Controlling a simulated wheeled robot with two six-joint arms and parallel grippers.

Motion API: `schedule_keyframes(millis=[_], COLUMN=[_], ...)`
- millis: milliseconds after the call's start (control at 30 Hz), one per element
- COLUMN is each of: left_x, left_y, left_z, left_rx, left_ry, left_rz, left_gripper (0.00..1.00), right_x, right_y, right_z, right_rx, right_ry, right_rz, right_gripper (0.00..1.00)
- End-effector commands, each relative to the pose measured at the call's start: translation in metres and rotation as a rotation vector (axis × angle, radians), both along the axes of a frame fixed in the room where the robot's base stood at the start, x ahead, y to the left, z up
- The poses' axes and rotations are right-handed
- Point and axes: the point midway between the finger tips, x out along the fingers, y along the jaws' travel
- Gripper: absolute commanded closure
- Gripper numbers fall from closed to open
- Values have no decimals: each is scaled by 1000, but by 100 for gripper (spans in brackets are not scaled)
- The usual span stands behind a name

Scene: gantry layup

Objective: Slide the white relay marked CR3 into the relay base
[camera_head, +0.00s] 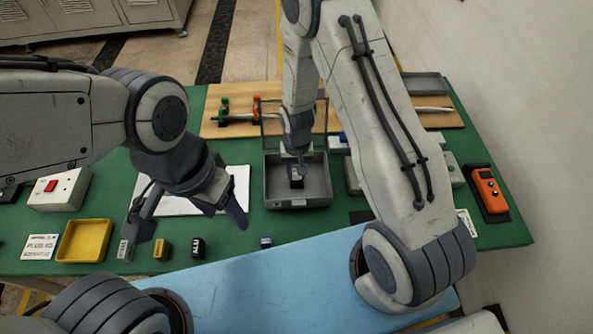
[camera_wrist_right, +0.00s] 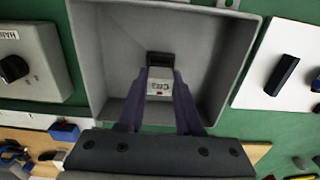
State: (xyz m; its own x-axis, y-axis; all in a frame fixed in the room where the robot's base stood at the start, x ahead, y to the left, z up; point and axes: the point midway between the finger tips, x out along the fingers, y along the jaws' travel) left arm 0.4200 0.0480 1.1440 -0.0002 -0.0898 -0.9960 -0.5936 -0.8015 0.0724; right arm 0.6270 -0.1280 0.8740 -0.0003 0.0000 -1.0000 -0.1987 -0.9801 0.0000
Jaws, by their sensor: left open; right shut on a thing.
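The white relay marked CR3 (camera_wrist_right: 159,86) is between the fingers of my right gripper (camera_wrist_right: 160,95), which is shut on it. In the head view that gripper (camera_head: 299,165) reaches down into an open grey box (camera_head: 320,188). A black block (camera_wrist_right: 160,59), apparently the relay base, is at the relay's far end in the right wrist view; it also shows dark inside the box in the head view (camera_head: 296,182). I cannot tell whether the relay is seated in it or just above. My left gripper (camera_head: 190,214) is open and empty, left of the box over the table.
A white sheet (camera_head: 238,190) lies left of the box. Several small blocks, including an orange one (camera_head: 161,250) and a black one (camera_head: 197,247), stand in front beside a yellow tray (camera_head: 83,242). A red-button box (camera_head: 60,190) is left; an orange meter (camera_head: 488,191) is right.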

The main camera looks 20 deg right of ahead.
Motion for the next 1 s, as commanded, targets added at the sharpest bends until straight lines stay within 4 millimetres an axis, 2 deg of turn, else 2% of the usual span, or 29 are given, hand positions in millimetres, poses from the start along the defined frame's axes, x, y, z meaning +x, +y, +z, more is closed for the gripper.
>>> schedule_keyframes(millis=[1000], left_x=[0], left_y=[0], left_z=[-4], left_rx=[0], left_ry=[0], left_rz=[0], left_gripper=[37], right_x=[0], right_y=[0], right_z=[-6], right_rx=[0], right_ry=[0], right_rz=[0], right_gripper=[100])
